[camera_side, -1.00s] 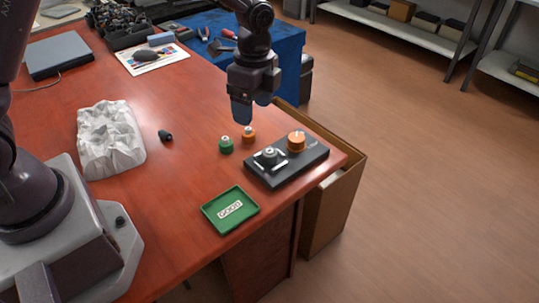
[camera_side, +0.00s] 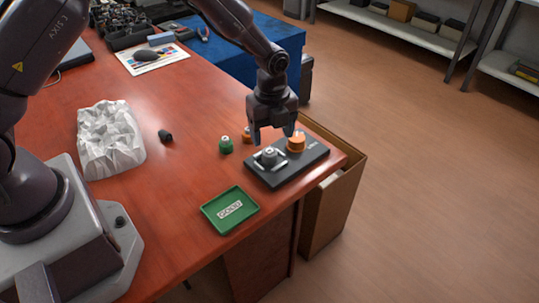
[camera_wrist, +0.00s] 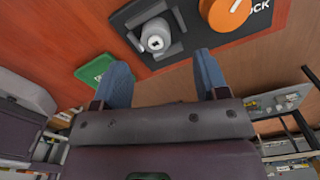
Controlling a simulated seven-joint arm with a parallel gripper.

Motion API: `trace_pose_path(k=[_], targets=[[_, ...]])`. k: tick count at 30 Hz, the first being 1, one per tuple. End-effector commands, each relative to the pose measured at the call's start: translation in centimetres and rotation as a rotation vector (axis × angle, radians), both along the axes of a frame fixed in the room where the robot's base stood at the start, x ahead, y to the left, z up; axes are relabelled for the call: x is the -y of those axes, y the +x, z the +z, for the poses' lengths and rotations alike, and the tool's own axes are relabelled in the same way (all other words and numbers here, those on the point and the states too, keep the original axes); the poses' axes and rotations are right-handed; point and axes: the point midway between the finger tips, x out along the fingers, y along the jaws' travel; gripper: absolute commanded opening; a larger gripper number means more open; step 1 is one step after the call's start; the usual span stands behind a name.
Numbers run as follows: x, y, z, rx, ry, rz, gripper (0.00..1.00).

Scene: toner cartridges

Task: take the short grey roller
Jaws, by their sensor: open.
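The short grey roller (camera_side: 269,157) sits in a metal-sided holder on a black block (camera_side: 287,171) at the table's right edge. The roller also shows in the wrist view (camera_wrist: 155,38), with a pale round top with a small mark. My gripper (camera_side: 272,135) is open and empty, pointing down above the block, close over the roller. In the wrist view its two blue fingers (camera_wrist: 164,68) are spread apart, and the roller lies beyond them, not between them. An orange knob (camera_side: 296,142) stands on the block beside the roller; it shows large in the wrist view (camera_wrist: 229,12).
A green tray (camera_side: 207,212) with a label lies in front of the block. A green-topped piece (camera_side: 226,145) and a partly hidden orange piece (camera_side: 246,135) stand left of it. A small dark piece (camera_side: 165,135) and crumpled white material (camera_side: 110,140) lie farther left. A cardboard box (camera_side: 334,205) stands beyond the edge.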

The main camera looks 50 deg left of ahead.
Motion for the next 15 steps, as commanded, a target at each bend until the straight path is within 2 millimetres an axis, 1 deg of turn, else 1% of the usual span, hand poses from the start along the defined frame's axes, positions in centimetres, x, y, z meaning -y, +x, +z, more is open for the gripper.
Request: trace_pose_path(k=[6, 9, 12, 15], targets=[[-0.2, -0.6, -3.1, -0.006, 0.002, 0.000, 0.67], [-0.2, -0.5, -4.4, -0.003, 0.001, 0.001, 0.67], [-0.2, -0.5, -5.0, -0.002, 0.001, 0.001, 0.67], [-0.2, -0.5, -5.1, 0.000, 0.000, 0.001, 0.67]])
